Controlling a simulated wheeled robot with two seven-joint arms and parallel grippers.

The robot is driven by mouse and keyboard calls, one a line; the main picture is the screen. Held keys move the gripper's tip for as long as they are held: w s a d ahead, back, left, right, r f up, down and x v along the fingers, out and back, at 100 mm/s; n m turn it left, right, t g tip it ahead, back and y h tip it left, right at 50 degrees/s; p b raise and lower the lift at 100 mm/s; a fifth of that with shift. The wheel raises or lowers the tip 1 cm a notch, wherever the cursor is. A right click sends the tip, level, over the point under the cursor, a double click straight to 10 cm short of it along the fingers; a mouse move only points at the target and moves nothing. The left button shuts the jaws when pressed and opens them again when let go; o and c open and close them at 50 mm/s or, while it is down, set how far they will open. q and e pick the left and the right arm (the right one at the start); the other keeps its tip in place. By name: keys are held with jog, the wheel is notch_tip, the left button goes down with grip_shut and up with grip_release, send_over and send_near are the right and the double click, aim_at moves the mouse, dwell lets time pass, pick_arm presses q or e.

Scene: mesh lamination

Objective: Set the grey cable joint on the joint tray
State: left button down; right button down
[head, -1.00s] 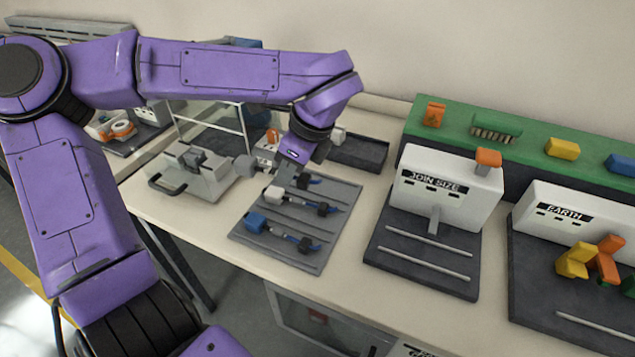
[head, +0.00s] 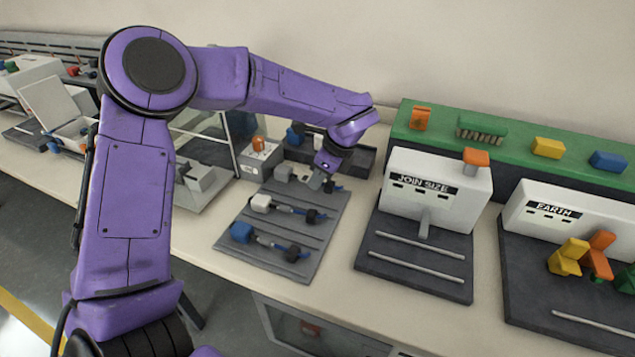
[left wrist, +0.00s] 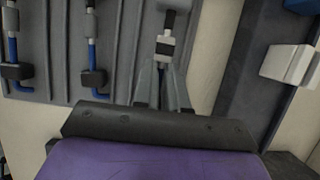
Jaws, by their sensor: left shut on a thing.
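The grey cable joint (head: 283,173) has a grey block at one end and a black piece with a bit of blue at the other. My left gripper (head: 318,181) is shut on its middle, at the far row of the dark grey joint tray (head: 270,268). I cannot tell whether the joint touches the tray. Nearer rows of the tray hold a white joint (head: 261,203) and a blue joint (head: 242,232). My right gripper is not in view.
A dark bin (head: 360,160) with coloured blocks lies just behind the tray. The JOIN SIZE stand (head: 435,185) is to its right, and the EARTH stand (head: 570,215) further right. A green shelf (head: 500,130) runs along the back. Bare bench lies between tray and JOIN SIZE stand.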

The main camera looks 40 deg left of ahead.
pick_arm(q)
notch_tip(320, 180, down, 2)
jog(key=shift+a+f, duration=0.1)
jog(key=shift+s+f, duration=0.1)
jog(key=c, duration=1.2)
grip_release()
jog(key=v, duration=1.2)
jog(key=shift+r, duration=0.2)
